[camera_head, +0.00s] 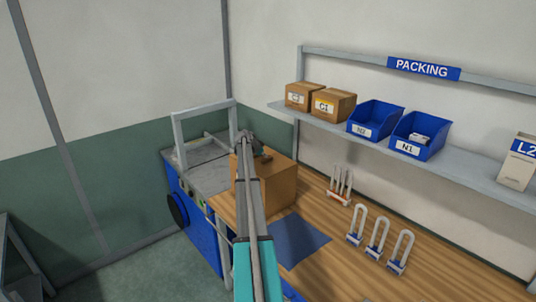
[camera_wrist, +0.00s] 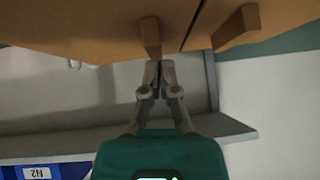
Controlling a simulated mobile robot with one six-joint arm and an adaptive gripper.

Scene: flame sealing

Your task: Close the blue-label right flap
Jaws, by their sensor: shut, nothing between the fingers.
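A cardboard box (camera_head: 281,186) stands on the wooden bench, partly hidden behind my arm in the head view. In the wrist view its brown top panels (camera_wrist: 80,25) fill the upper edge, with a dark seam between them. One brown tab (camera_wrist: 150,38) sticks out close to my fingertips, and a second tab (camera_wrist: 236,27) sits to the right. No blue label shows on any flap. My gripper (camera_wrist: 158,68) is shut and empty at the box top. I cannot tell whether it touches the near tab. In the head view the fingers are too small to make out.
A blue machine with a grey top (camera_head: 205,170) and a metal frame (camera_head: 178,140) stands left of the box. A shelf (camera_head: 440,172) behind holds cartons and blue bins (camera_head: 418,135).

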